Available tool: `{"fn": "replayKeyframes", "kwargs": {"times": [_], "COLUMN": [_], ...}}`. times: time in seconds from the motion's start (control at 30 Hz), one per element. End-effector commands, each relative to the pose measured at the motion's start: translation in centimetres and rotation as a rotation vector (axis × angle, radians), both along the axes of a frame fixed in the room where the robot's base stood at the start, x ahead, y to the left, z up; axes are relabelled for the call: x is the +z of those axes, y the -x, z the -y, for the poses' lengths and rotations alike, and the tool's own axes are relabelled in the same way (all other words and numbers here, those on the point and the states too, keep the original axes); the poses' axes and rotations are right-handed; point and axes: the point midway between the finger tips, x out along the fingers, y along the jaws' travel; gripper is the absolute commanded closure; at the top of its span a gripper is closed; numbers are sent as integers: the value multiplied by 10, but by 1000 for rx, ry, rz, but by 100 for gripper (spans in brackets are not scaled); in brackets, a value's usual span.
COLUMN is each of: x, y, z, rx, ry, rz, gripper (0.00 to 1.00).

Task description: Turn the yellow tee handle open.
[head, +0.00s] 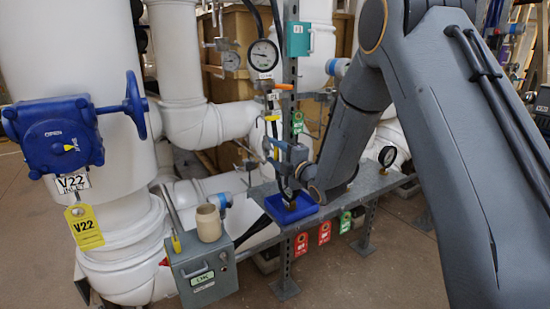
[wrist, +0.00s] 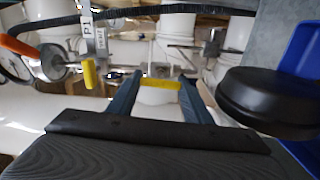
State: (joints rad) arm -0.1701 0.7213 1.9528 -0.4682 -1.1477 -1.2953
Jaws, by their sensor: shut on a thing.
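The yellow tee handle (wrist: 160,84) shows in the wrist view as a short yellow bar between the two blue-grey fingertips of my gripper (wrist: 162,88). My gripper is shut on it. In the head view my gripper (head: 276,148) reaches in from the right to the small piping below the round gauge, above the metal bench. The handle's stem and the valve body behind it are mostly hidden, so I cannot tell how far it is turned.
A yellow-tipped lever (wrist: 90,74) and an orange handle (wrist: 18,45) sit close left of my fingers. A black round object (wrist: 268,100) is close right, by the blue tray (head: 310,210). A pressure gauge (head: 263,55) stands above; a grey box (head: 203,275) stands front left.

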Motion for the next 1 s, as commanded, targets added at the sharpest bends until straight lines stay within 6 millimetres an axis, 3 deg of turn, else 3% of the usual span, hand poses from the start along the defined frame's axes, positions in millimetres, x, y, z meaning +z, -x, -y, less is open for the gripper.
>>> {"fn": "replayKeyframes", "kwargs": {"times": [0.73,0.77,0.8,0.87,1.0], "x": [-1,-1,-1,-1,-1], "y": [1,0,0,0,0], "z": [0,0,0,0,0], "rx": [0,0,0,0,0], "ry": [73,73,73,73,72], "rz": [47,47,47,48,47], "gripper": [77,51,45,36,36]}}
